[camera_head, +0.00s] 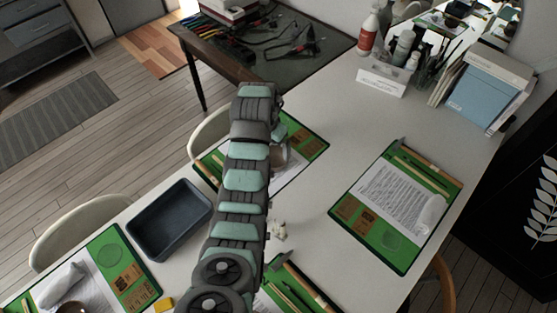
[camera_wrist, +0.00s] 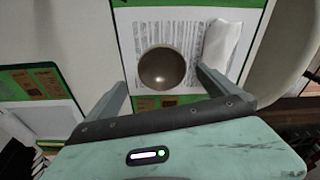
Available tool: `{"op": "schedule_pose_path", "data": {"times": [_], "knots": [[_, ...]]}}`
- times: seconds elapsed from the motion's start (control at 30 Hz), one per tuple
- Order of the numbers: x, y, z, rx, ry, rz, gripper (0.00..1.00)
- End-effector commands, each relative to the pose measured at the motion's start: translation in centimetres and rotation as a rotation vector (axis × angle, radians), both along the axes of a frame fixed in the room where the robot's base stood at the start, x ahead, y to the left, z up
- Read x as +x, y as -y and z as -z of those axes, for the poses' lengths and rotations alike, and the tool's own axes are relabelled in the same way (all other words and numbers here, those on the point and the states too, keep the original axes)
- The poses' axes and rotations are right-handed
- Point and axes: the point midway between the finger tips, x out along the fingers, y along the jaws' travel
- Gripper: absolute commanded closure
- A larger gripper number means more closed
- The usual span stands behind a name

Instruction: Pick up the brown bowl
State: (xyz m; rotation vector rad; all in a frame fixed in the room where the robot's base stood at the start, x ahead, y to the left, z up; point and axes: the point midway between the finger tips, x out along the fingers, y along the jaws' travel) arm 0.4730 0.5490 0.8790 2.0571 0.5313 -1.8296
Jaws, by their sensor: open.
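In the wrist view a round brown bowl (camera_wrist: 162,68) sits on a printed sheet of paper on a green mat (camera_wrist: 255,3). My gripper (camera_wrist: 161,77) is open, with one finger on either side of the bowl in the picture. Nothing is between the fingers in their grip, and I cannot tell how far above the bowl they are. In the head view my arm covers much of the far left mat (camera_head: 314,146), and a brownish rounded form partly shows beside the arm there; I cannot make out the fingers.
A dark empty tray (camera_head: 171,220) stands left of my arm. A crumpled white paper (camera_wrist: 222,45) lies right of the bowl in the wrist view. Another green mat (camera_head: 377,254) lies to the right. Bottles and a white organizer (camera_head: 383,78) stand at the back. Small pale pieces lie beside my arm.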

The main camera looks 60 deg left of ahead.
Motion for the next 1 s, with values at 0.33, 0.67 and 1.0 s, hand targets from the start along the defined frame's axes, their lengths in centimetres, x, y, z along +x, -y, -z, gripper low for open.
{"op": "schedule_pose_path", "data": {"times": [0.33, 0.67, 1.0], "knots": [[0.7, -0.3, 4.4, 0.004, 0.003, 0.0, 0.0], [1.5, -0.8, 6.9, -0.002, 0.001, 0.001, 0.0], [1.9, -1.3, 9.2, 0.005, 0.004, -0.001, 0.0]]}}
